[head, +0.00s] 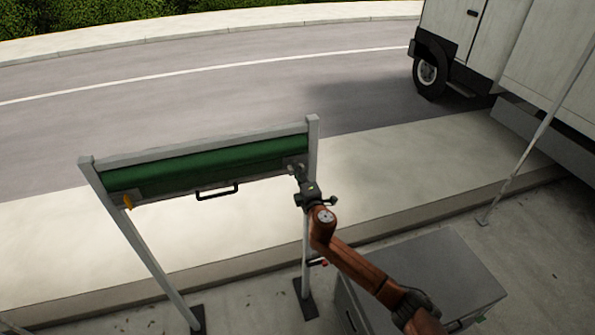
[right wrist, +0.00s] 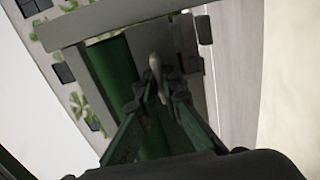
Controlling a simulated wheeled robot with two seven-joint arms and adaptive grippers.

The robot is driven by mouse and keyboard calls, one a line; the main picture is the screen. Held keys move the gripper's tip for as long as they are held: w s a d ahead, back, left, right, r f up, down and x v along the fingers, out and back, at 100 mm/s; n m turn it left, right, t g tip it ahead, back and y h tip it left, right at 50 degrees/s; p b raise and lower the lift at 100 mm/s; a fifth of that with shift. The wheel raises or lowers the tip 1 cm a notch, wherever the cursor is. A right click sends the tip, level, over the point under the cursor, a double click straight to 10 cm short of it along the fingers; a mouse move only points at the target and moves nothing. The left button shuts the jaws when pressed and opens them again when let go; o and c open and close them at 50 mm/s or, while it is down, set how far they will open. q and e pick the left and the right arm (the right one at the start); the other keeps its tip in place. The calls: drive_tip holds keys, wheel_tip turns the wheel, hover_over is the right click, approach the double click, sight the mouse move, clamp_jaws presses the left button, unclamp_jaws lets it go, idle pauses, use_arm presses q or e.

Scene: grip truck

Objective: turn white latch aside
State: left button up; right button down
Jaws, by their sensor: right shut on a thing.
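The white latch (right wrist: 155,66) shows in the right wrist view as a small pale lever between my fingertips. It sits at the right end of a green rolled cover (head: 205,165) on a grey post frame. My right gripper (head: 299,174) reaches up to that end in the head view and hides most of the latch there. In the right wrist view the right gripper (right wrist: 156,92) is shut on the latch, with a finger on each side. The latch's exact angle is hard to tell. My left gripper is not in view.
A black handle (head: 218,191) is on the lower edge. A grey box (head: 440,265) stands at lower right, below my right arm. A white truck (head: 480,40) is on the road behind.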

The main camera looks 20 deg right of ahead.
drive_tip(key=shift+f, duration=0.1)
idle(0.3)
drive_tip(key=shift+m+b, duration=1.05)
drive_tip(key=shift+m, duration=7.95)
drive_tip(key=c, duration=2.1)
unclamp_jaws()
